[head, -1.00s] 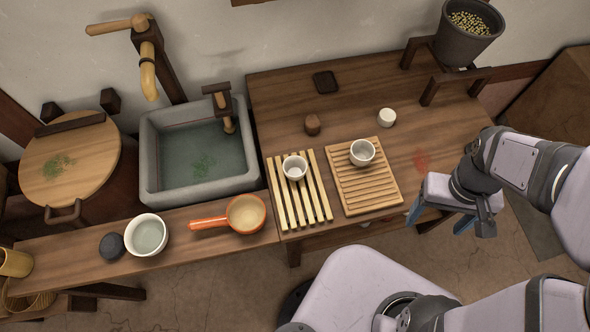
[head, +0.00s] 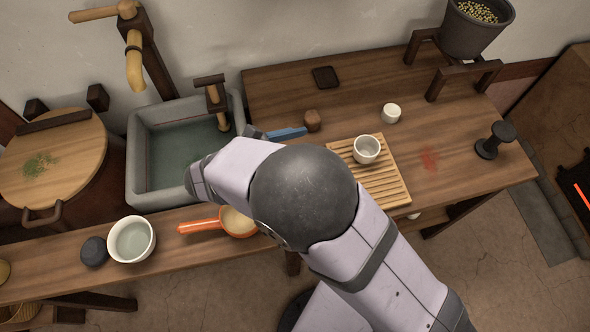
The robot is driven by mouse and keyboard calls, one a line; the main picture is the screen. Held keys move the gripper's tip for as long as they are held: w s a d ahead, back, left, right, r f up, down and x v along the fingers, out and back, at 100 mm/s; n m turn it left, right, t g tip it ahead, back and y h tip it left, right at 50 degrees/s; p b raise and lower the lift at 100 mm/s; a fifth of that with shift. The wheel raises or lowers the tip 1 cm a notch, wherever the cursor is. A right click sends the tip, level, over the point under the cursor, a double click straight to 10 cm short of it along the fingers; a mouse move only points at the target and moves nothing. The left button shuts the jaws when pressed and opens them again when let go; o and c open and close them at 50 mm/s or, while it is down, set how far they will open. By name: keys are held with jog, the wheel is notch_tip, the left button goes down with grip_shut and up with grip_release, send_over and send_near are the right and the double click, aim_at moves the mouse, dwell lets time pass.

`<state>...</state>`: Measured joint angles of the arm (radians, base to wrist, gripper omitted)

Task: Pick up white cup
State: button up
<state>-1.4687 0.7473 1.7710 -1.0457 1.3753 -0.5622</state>
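A white cup (head: 366,149) stands upright on the slatted wooden tray (head: 398,194). The other white cup and the pale slatted rack left of that tray are hidden behind my arm. A small white lidded or solid round piece (head: 391,113) stands on the table behind the tray. My gripper (head: 287,134) is mostly hidden by my arm. One blue finger shows near the brown knob, right of the sink's edge. I cannot see whether anything is between the fingers.
A stone sink (head: 142,165) with a tap is at left. An orange-handled pan (head: 200,225), a pale bowl (head: 131,239) and a dark round stone (head: 94,251) lie along the front bench. A brown knob (head: 312,120) and black square (head: 325,77) are on the table. A black-handled piece (head: 494,141) stands at right.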

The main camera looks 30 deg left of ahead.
jog(key=shift+n+t+y, duration=0.5)
jog(key=shift+n+t, duration=0.1)
jog(key=shift+n, duration=0.3)
jog(key=shift+s+a+f+p, duration=0.15)
jog(key=shift+s+a+f, duration=0.3)
jog(key=shift+f, duration=0.75)
jog(key=shift+s+a+f+p, duration=0.1)
jog(key=shift+s+a+f, duration=0.15)
jog(key=shift+a+f, duration=0.7)
jog(key=shift+s+a+f+p, duration=0.15)
jog(key=shift+s+a+f, duration=0.15)
jog(key=shift+f, duration=1.2)
jog(key=shift+d, duration=0.1)
jog(key=shift+p+x, duration=0.6)
jog(key=shift+x, duration=1.85)
jog(key=shift+c, duration=0.5)
jog(key=c, duration=1)
jog(key=shift+c, duration=0.3)
